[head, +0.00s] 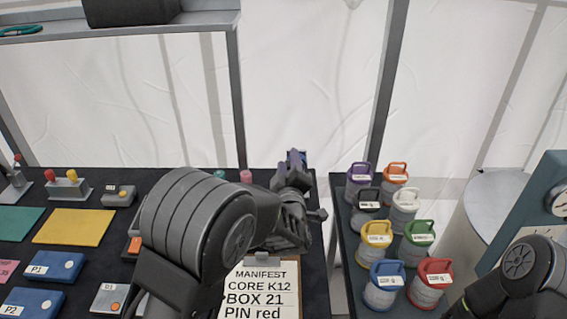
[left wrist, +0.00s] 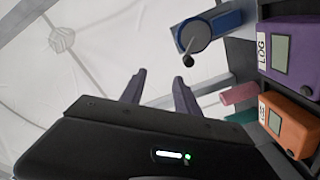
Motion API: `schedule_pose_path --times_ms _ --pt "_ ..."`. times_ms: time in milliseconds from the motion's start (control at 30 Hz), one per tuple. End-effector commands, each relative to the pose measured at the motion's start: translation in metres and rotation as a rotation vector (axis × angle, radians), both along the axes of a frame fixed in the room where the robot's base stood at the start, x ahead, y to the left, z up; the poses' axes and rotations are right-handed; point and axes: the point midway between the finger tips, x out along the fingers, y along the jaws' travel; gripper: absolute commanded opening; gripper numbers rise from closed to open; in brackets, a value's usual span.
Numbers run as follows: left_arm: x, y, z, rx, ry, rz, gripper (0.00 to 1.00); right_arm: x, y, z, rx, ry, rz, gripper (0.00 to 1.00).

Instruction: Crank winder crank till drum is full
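The winder (left wrist: 222,25) is blue in the left wrist view, with a grey crank (left wrist: 193,36) that ends in a dark knob (left wrist: 188,60). In the head view only a bit of blue (head: 304,156) shows behind my left gripper (head: 293,156). In the left wrist view my left gripper (left wrist: 159,84) has its two fingers apart with nothing between them. The knob is just beyond the right finger's tip, and I see a gap between them in the picture. The drum's fill cannot be made out. My right gripper is out of view.
A purple LOG box (left wrist: 290,55), an orange box (left wrist: 288,124) and a pink cylinder (left wrist: 238,94) are near my left gripper. The manifest clipboard (head: 262,285) lies on the dark table. Several lidded canisters (head: 420,240) stand on the right-hand table, across a gap.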

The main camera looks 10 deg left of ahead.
Motion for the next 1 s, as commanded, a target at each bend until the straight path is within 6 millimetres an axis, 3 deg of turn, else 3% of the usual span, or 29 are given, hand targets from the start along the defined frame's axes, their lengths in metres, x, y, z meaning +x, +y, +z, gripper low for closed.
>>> schedule_pose_path --times_ms 33,100,367,833,1000 --pt "0.000 0.000 -0.014 0.000 0.000 0.000 0.38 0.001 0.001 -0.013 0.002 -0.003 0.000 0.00" --pt "0.000 0.000 -0.023 0.000 0.000 0.000 0.38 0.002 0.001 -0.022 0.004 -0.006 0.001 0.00" --pt "0.000 0.000 -0.050 0.000 -0.001 0.001 0.38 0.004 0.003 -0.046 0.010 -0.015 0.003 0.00" --pt "0.001 0.001 -0.049 0.000 0.000 0.001 0.38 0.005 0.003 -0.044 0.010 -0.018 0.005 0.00" --pt "0.013 0.003 -0.048 0.002 -0.001 0.002 0.38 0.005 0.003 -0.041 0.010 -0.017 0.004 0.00"
